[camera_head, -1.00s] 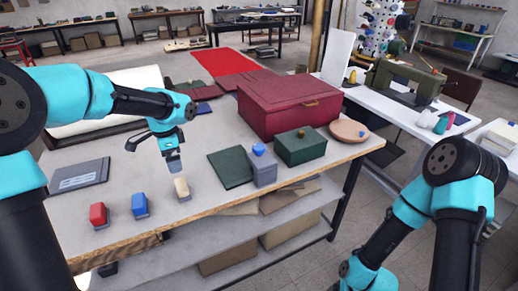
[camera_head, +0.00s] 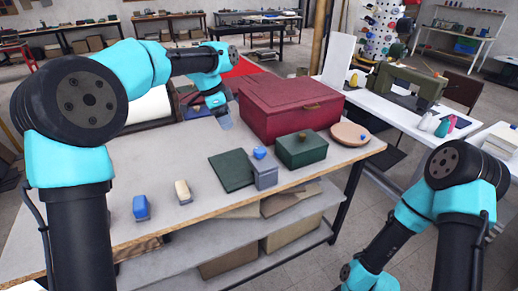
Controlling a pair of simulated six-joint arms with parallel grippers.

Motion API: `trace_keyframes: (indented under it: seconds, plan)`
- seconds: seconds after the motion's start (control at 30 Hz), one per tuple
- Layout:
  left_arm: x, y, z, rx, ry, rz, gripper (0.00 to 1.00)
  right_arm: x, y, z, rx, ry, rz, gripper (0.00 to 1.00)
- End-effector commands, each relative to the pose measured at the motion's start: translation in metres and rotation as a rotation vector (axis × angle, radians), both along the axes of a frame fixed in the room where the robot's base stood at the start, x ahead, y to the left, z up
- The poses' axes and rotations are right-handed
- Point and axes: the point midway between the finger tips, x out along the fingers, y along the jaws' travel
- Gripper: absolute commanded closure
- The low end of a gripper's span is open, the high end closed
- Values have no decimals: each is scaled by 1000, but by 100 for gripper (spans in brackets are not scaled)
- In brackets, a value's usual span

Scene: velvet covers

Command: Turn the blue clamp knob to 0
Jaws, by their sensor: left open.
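The blue knob (camera_head: 259,152) sits on top of a small grey block (camera_head: 265,175) near the front edge of the workbench, between a dark green flat board and a green box. The knob's marking is too small to read. My left gripper (camera_head: 225,122) is open and empty, pointing down above the bench. In the picture it is up and left of the knob, beside the left side of the dark red box. My right arm is at the lower right, and its gripper is outside the picture.
The dark red box (camera_head: 290,108) stands behind the knob. The green box (camera_head: 301,149) is right of the block and the green board (camera_head: 231,171) left. Blue (camera_head: 140,208) and cream (camera_head: 183,192) pieces stand at the front left. The bench between them and the board is clear.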

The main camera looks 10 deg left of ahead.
Motion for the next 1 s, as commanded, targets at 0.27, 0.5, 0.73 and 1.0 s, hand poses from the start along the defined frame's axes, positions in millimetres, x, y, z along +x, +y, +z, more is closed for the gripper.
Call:
trace_keyframes:
  seconds: [0.27,0.5,0.73,1.0]
  plan:
    - [15,-39,26,-74,-38,-80,25,0,0,0,0,0,0,25]
    - [14,-38,25,-73,-37,-79,25,0,0,0,0,0,0,25]
    - [15,-42,15,-72,-35,-79,25,0,0,0,0,0,0,25]
    - [18,-56,-21,-72,-33,-79,25,0,0,0,0,0,0,25]
